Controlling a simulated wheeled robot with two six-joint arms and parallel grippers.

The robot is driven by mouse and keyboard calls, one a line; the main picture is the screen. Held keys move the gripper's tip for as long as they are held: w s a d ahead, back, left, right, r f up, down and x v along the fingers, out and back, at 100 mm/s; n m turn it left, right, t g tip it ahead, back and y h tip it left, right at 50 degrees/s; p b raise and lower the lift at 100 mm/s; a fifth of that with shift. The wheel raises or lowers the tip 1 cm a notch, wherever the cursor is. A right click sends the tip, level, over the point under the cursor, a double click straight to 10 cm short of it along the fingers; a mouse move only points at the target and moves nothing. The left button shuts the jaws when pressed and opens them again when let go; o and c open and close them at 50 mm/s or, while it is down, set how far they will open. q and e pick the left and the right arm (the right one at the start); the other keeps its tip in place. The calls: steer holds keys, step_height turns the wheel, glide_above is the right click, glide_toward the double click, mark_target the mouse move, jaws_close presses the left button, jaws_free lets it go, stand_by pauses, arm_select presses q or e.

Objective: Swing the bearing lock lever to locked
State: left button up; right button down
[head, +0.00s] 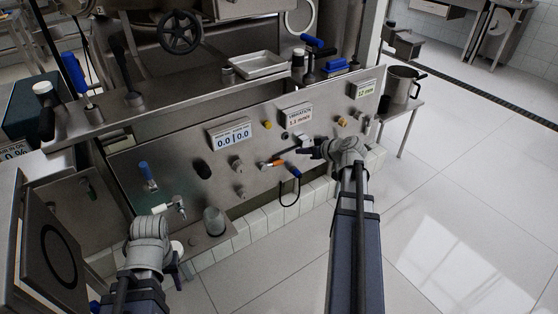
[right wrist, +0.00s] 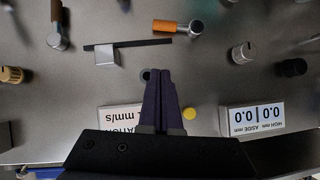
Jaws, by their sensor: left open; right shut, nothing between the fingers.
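An orange-handled lever (head: 272,163) with a metal hub is on the sloped steel panel, and it also shows in the right wrist view (right wrist: 171,26). No label shows that it is the bearing lock lever, and I cannot read its setting. My right gripper (head: 312,150) is in front of the panel, just right of and above this lever. In the right wrist view its dark fingers (right wrist: 163,76) are shut and empty, with the tips apart from the handle in the picture. My left gripper (head: 177,268) is low at the left, small and partly hidden, away from the lever.
A dark bar on a metal block (right wrist: 106,57) is beside the lever. The vibration display (head: 296,114) and a 0.0 display (head: 230,135) are above. A pot (head: 402,85) stands at right. The right floor is clear.

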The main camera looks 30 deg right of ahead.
mark_target(271, 165)
steer(key=b+x, duration=0.6)
steer(key=x, duration=0.4)
steer(key=shift+w+f, duration=0.15)
steer(key=shift+f, duration=0.2)
steer(key=shift+a+f+b, duration=0.2)
steer(key=shift+f+b, duration=0.75)
steer(key=shift+w+a+f+b, duration=0.2)
steer(key=shift+f+b, duration=0.5)
